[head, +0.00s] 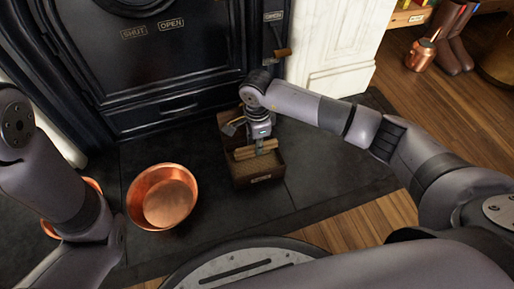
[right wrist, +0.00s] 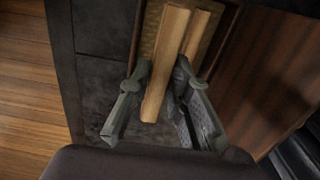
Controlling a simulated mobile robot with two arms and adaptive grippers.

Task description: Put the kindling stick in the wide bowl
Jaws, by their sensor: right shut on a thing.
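The wide copper bowl (head: 178,178) stands on the dark hearth, left of the kindling box. My right gripper (head: 262,147) points down over the box (head: 262,176) and is shut on a kindling stick (head: 244,153). In the right wrist view the held stick (right wrist: 166,62) lies between the two fingers (right wrist: 158,88). A second stick (right wrist: 199,28) lies close beside it, partly hidden by the right finger. I cannot tell whether the held stick touches the box floor. My left arm is at the left, but its gripper is not in view.
A black stove (head: 170,60) with a handled lever (head: 282,53) stands behind the hearth. Another copper vessel (head: 47,229) is mostly hidden behind my left arm. A copper jug (head: 420,56) and boots (head: 453,50) stand at the far right. Bare hearth lies between bowl and box.

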